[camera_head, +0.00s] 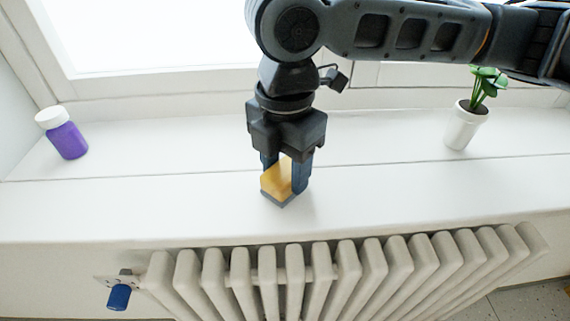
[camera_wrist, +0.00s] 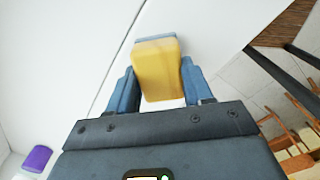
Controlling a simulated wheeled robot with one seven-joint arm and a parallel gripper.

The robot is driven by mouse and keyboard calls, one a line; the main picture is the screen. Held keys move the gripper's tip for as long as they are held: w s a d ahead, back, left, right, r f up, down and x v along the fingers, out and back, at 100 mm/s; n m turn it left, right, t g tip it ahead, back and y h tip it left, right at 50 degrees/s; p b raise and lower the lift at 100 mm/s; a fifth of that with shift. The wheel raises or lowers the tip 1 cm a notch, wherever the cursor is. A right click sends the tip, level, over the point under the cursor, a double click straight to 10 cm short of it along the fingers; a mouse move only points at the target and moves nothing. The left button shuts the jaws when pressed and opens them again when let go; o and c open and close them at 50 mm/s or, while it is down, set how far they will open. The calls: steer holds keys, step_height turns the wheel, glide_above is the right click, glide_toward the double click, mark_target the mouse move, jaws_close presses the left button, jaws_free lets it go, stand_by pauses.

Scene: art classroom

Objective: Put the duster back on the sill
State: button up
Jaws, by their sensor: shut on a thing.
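The duster (camera_head: 278,182) has a yellow body and a blue-grey base. It is at the middle of the white window sill (camera_head: 370,193), base down, on or just above the surface; I cannot tell if it touches. My gripper (camera_head: 286,174) points down from above and is shut on the duster's yellow body. In the wrist view the duster (camera_wrist: 157,72) stands between the two blue fingers of my gripper (camera_wrist: 160,88), with its blue-grey base at the far end.
A purple jar with a white lid (camera_head: 65,135) stands on the sill at the left. A potted plant (camera_head: 466,122) stands at the right. A white radiator (camera_head: 300,275) with a blue valve knob (camera_head: 119,297) is below the sill's front edge. The sill around the duster is clear.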

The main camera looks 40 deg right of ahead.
mark_target(285, 170)
steer(key=shift+f, duration=0.1)
steer(key=o, duration=0.9)
steer(key=shift+o, duration=0.2)
step_height(285, 170, up, 12)
